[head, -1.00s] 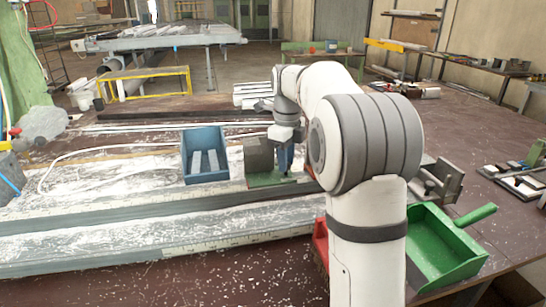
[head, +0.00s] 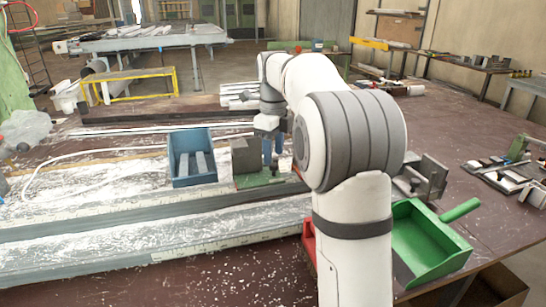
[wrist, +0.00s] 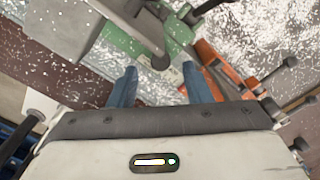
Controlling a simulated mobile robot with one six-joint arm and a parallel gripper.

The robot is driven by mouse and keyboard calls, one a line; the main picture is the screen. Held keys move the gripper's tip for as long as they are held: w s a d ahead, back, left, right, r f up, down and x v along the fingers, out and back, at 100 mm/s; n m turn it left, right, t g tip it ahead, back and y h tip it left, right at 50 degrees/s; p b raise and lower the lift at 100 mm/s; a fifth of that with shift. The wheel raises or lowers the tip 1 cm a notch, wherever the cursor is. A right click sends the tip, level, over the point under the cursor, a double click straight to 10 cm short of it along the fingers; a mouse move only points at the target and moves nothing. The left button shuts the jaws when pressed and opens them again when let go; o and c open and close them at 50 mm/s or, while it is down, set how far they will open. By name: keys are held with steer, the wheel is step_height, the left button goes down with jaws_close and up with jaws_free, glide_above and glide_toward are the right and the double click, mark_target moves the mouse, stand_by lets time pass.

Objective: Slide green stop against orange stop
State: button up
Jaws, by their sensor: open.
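The green stop (head: 262,181) has a green base and a grey-brown upright block on the long rail, just left of my arm. In the wrist view its green body (wrist: 125,40) and a dark round knob lie just beyond my fingertips. My gripper (head: 273,164) points down beside the block; its two blue fingers are apart and nothing shows held between them in the wrist view (wrist: 160,76). The orange stop (wrist: 236,77) is partly hidden by the right finger and gripper body. It looks close to the green stop; I cannot tell if they touch.
A blue bin (head: 192,160) stands left of the green stop. A green dustpan (head: 425,245) lies right of my arm, with a grey metal fixture (head: 428,178) behind it. Dark clamp handles (wrist: 277,72) stick up close to my gripper.

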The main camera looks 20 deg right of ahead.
step_height(320, 180, up, 5)
steer(key=shift+f+p, duration=0.15)
steer(key=shift+p, duration=0.25)
steer(key=shift+c, duration=0.6)
